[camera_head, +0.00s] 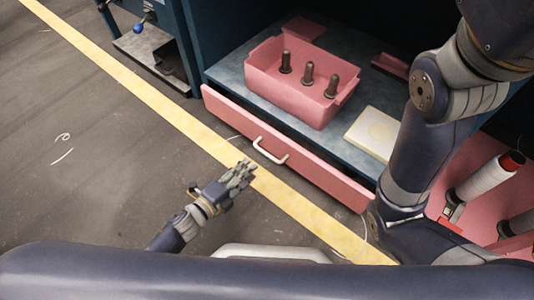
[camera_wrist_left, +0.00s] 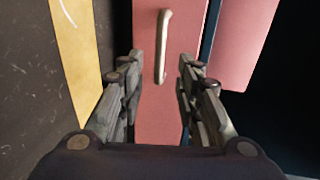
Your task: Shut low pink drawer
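The low pink drawer front (camera_head: 320,177) runs diagonally along the lower edge of a blue-grey surface. Its pale bar handle (camera_head: 270,151) is near the middle of the front. How far the drawer stands out is hard to tell. My left gripper (camera_head: 248,168) is just in front of the drawer, a little short of the handle. In the left wrist view the fingers of this gripper (camera_wrist_left: 160,68) are apart and empty, with the handle (camera_wrist_left: 162,45) ahead between them and the pink front (camera_wrist_left: 158,120) behind. My right arm crosses the right side; its gripper is out of view.
A pink bin (camera_head: 290,108) with dark pegs and a cream block (camera_head: 372,134) sit on the blue-grey surface (camera_head: 225,70). A pink panel with a white spool (camera_head: 488,178) is at the right. A yellow floor stripe (camera_head: 150,93) runs past the drawer; the grey floor at left is clear.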

